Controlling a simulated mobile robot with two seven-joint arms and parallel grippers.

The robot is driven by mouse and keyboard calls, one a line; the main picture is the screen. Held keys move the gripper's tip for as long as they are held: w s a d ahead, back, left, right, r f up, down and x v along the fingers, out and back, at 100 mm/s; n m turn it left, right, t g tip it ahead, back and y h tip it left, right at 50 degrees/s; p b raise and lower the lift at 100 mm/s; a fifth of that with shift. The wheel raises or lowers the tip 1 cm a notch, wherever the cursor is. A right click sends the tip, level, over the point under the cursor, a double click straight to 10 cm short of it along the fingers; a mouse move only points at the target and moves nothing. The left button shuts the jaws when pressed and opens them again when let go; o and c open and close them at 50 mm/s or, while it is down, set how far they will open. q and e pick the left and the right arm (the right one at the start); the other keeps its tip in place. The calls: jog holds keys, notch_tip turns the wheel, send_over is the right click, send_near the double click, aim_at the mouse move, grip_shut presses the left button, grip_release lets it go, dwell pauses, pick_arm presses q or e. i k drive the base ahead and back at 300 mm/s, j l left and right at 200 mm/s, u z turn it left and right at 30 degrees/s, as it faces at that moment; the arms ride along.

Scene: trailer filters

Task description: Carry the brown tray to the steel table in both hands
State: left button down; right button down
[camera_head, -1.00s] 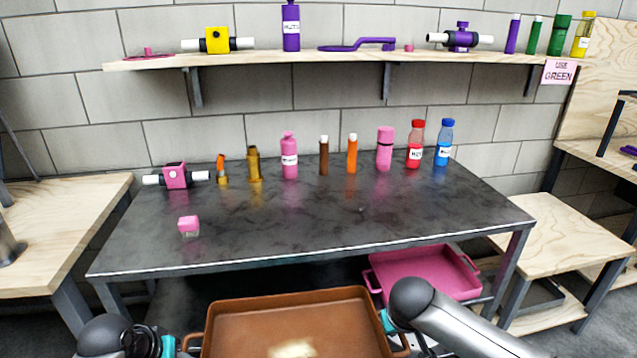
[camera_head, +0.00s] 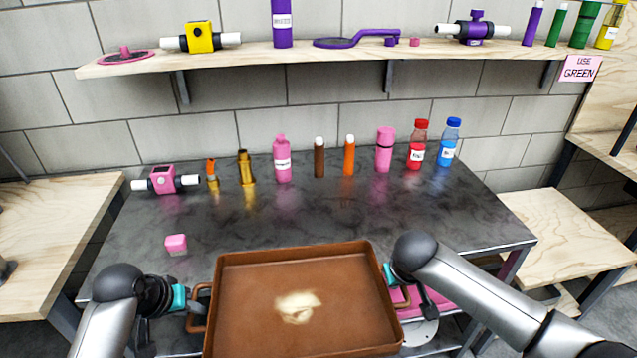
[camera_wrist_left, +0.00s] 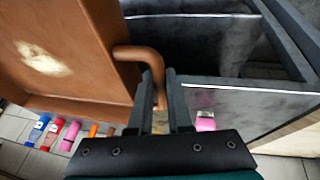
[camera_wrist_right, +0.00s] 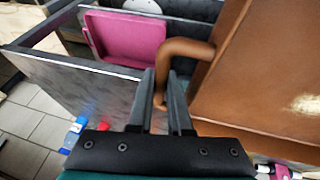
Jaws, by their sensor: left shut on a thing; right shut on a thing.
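The brown tray (camera_head: 250,285) is held between my two arms at the near side of the steel table (camera_head: 330,215), its far rim overlapping the table's front edge in the head view. The tray looks empty apart from a pale bright patch on its floor. My left gripper (camera_head: 195,305) is shut on the tray's left handle, which shows between the fingers in the left wrist view (camera_wrist_left: 158,100). My right gripper (camera_head: 398,285) is shut on the right handle, seen in the right wrist view (camera_wrist_right: 162,100). The gap between tray and tabletop is hard to judge.
Several bottles, such as the red one (camera_head: 417,145), stand along the table's back. A pink-and-white fitting (camera_head: 166,180) and a pink block (camera_head: 176,243) are at its left. The front middle is clear. A pink tray (camera_wrist_right: 125,38) lies below the tabletop. Wooden benches (camera_head: 570,235) flank the table.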

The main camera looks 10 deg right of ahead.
aim_at(337, 226)
jog(key=i+l, duration=0.7)
jog(key=i, duration=0.25)
